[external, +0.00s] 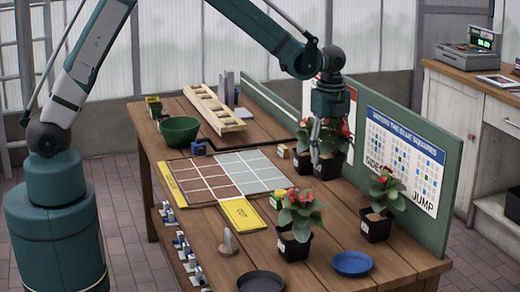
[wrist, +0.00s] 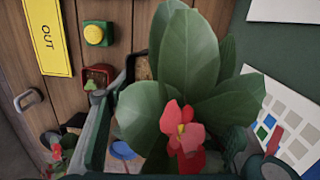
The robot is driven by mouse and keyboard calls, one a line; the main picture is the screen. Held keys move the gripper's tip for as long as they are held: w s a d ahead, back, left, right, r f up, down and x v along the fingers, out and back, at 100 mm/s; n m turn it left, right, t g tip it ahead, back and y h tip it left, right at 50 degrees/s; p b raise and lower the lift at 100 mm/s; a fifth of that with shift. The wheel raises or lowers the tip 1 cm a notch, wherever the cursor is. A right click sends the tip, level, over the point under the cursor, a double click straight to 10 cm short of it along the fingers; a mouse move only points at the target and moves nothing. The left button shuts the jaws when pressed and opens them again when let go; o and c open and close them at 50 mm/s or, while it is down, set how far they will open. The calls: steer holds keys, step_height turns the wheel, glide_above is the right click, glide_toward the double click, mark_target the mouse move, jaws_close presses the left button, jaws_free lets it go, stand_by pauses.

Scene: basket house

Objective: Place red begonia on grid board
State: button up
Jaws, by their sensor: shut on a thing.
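A red begonia in a black pot (external: 329,167) is at the back right of the table. My gripper (external: 317,148) is over it, with its fingers down among the leaves and shut on the plant. In the wrist view its red flower (wrist: 183,126) and broad green leaves fill the space between the fingers and hide where they grip. I cannot tell whether the pot is off the table. The grid board (external: 225,176) lies to the left, with brown and grey squares and yellow end strips. Two more red-flowered potted plants stand nearer, one at centre (external: 296,216) and one at right (external: 378,204).
A green board with posters (external: 404,160) stands close to the right of my gripper. A green bowl (external: 180,130) and wooden rack (external: 214,108) are at the back left. A blue dish (external: 352,264) and dark dish (external: 261,284) are in front. The grid squares are clear.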

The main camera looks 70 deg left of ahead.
steer(key=s+a, duration=0.8)
steer(key=a, duration=0.5)
steer(key=s+a+r+p, duration=0.1)
steer(key=s+a, duration=0.7)
steer(key=a, duration=0.5)
steer(key=s+a+m+p, duration=0.1)
steer(key=s+a, duration=0.8)
steer(key=a, duration=0.3)
steer(key=shift+a+r, duration=0.2)
steer(key=shift+a, duration=0.2)
steer(key=shift+f, duration=0.15)
steer(key=shift+f, duration=2.8)
steer(key=shift+f, duration=2.05)
steer(key=shift+f+b, duration=0.2)
steer(key=shift+b, duration=0.25)
